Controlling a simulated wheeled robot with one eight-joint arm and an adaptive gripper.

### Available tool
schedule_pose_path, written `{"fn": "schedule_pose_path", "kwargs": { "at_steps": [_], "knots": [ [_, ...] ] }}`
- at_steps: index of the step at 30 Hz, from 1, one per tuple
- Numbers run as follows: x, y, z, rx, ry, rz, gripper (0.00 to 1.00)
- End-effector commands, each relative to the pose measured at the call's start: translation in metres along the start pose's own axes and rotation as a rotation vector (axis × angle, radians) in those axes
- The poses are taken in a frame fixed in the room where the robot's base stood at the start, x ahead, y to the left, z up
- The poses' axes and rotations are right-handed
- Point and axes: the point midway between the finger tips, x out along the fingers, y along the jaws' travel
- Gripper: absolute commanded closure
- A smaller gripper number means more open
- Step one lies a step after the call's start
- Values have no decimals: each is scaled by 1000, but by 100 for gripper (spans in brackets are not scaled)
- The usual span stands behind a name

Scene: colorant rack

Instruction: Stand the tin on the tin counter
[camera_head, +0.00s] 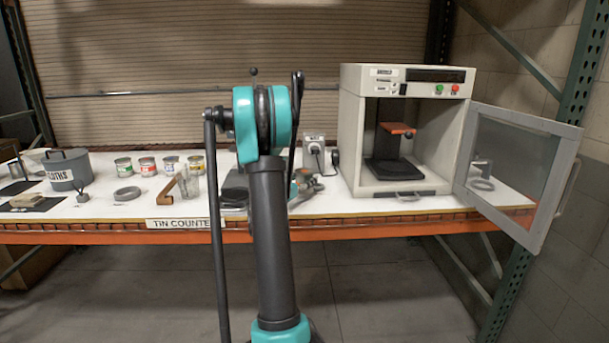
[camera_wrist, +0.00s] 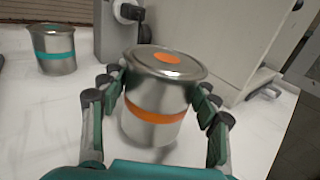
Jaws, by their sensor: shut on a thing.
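In the wrist view, a silver tin (camera_wrist: 155,131) with an orange band and an orange dot on its lid is upright between the fingers of my gripper (camera_wrist: 160,88). The fingers are shut on its sides. I cannot tell whether its base touches the white surface. In the head view my arm hides much of the gripper and tin. The tin counter's label (camera_head: 183,224) is on the front edge of the long white-topped bench (camera_head: 110,208), left of my arm.
A teal-banded tin (camera_wrist: 55,55) stands to the left in the wrist view. An open-doored cabinet (camera_head: 360,150) stands right of my arm, its door (camera_head: 515,165) swung outward. Several labelled tins (camera_head: 148,166), a grey pot (camera_head: 68,170) and a wooden bracket (camera_head: 166,189) stand at left.

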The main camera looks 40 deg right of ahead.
Motion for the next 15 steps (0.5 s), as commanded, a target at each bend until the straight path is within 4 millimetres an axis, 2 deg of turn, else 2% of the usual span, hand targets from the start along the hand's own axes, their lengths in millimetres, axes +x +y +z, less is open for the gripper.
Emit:
{"fn": "schedule_pose_path", "kwargs": {
  "at_steps": [6,15],
  "knots": [
    [0,0,-23,0,0,0,76],
    [0,0,-25,0,0,0,76]
  ]
}}
